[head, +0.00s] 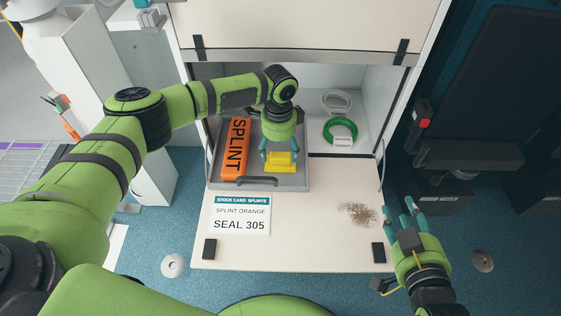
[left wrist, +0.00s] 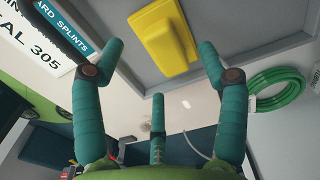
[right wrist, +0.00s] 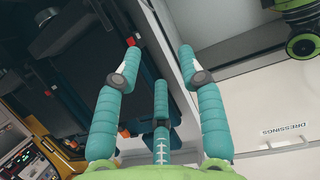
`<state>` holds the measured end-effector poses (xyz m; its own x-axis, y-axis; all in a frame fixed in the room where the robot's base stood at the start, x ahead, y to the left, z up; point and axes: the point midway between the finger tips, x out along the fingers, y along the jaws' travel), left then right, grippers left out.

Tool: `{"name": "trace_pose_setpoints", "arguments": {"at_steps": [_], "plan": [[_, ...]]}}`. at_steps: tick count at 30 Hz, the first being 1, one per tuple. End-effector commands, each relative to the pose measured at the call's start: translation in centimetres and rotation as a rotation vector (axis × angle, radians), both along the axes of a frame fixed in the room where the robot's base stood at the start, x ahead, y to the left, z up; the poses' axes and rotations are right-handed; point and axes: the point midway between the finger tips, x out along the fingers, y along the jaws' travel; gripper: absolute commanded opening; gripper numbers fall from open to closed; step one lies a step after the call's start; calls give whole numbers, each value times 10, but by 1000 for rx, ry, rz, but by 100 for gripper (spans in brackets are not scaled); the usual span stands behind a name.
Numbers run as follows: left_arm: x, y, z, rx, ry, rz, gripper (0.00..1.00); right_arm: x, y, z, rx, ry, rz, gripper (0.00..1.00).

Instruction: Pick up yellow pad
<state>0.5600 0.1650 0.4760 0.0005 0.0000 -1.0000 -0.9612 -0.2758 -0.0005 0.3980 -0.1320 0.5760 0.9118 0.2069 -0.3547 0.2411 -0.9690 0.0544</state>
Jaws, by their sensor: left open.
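The yellow pad (head: 281,162) lies in a grey tray (head: 262,183) in the cabinet, to the right of the orange splint (head: 235,149). My left gripper (head: 279,155) is open above the pad, with its fingers around the pad's upper part in the head view. In the left wrist view the pad (left wrist: 166,38) shows beyond the fingers, near the top, and nothing is between the fingertips. My right gripper (head: 402,206) is open and empty at the right of the shelf's front edge, away from the tray.
A coiled green hose (head: 341,131) with a white label and a pale coil (head: 337,101) lie right of the tray. A card reading SEAL 305 (head: 240,213) lies on the ramp (head: 310,230). A brown speckled patch (head: 358,214) is near the ramp's right side.

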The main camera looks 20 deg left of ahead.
Motion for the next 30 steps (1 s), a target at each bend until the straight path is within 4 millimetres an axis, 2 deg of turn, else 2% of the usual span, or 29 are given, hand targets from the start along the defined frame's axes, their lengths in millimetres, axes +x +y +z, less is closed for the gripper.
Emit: {"name": "trace_pose_setpoints", "arguments": {"at_steps": [7,15,19,26,29,30], "plan": [[0,-2,-20,0,0,1,74,11,18,48,63,-266,43,40],[0,-2,-38,1,1,2,74,8,32,96,123,-501,81,40],[0,-2,-41,0,1,1,74,6,34,105,135,-542,88,40],[0,-2,-41,0,1,1,74,5,34,106,137,-548,88,40],[0,-2,-41,0,1,1,38,5,34,106,137,-547,88,40],[0,-2,-41,1,1,2,22,5,34,106,137,-547,88,40]]}}
